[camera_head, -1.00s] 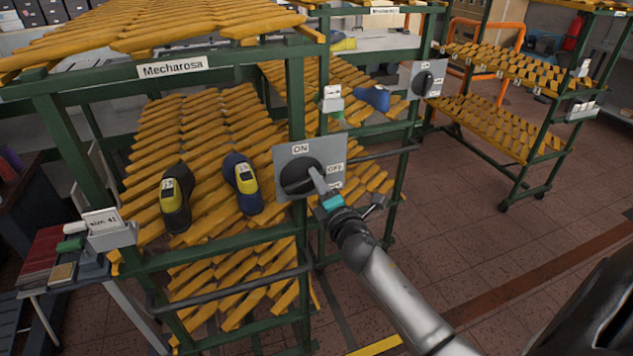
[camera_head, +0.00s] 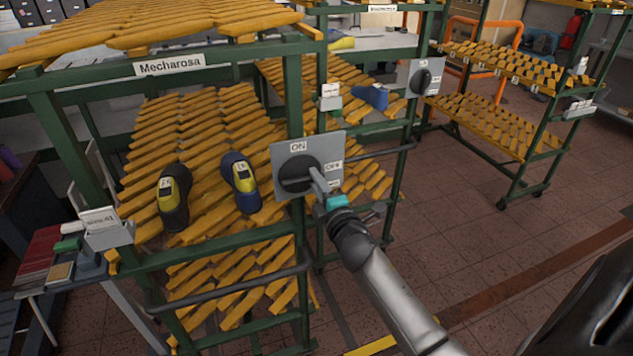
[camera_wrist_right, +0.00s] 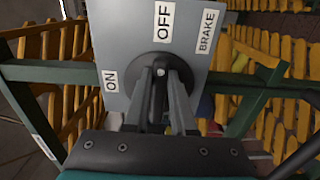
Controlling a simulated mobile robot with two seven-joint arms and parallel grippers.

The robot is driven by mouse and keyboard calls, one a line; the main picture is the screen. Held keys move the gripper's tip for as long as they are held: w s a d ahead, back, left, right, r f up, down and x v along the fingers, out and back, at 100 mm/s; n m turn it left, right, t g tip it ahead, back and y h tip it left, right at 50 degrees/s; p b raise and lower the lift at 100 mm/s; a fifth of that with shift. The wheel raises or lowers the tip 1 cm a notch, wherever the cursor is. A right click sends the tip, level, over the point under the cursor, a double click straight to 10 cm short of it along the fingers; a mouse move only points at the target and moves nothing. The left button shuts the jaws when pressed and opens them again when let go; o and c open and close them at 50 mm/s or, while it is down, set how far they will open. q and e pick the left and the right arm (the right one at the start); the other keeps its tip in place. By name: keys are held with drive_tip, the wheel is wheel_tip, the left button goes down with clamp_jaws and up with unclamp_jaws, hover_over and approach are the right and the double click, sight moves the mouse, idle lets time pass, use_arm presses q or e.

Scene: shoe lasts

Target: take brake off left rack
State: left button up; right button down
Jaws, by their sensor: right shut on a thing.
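The left rack (camera_head: 291,95) is a green frame with slanted yellow slats and a "Mecharosa" label. A grey switch plate (camera_head: 281,150) on its front right post carries a dark round knob (camera_head: 294,174). Its labels read ON, OFF and BRAKE in the right wrist view, where the plate (camera_wrist_right: 130,30) and knob (camera_wrist_right: 158,77) fill the upper middle. My right gripper (camera_head: 318,180) is shut on the knob; its fingers (camera_wrist_right: 160,95) straddle the knob's grip in the wrist view. Which label the knob points to is unclear. My left gripper is not in view.
Two dark-and-yellow shoe lasts (camera_head: 174,196) (camera_head: 240,180) lie on the rack. A second rack behind has a similar switch plate (camera_head: 425,77) and a blue last (camera_head: 371,97). Another rack (camera_head: 500,120) stands at right. The floor (camera_head: 480,240) between is clear.

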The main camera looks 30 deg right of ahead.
drive_tip(key=c, duration=0.7)
unclamp_jaws()
drive_tip(key=shift+c, duration=0.2)
drive_tip(key=b+v, duration=0.1)
drive_tip(key=v, duration=1.4)
drive_tip(key=shift+s+a, duration=0.1)
drive_tip(key=shift+a, duration=0.05)
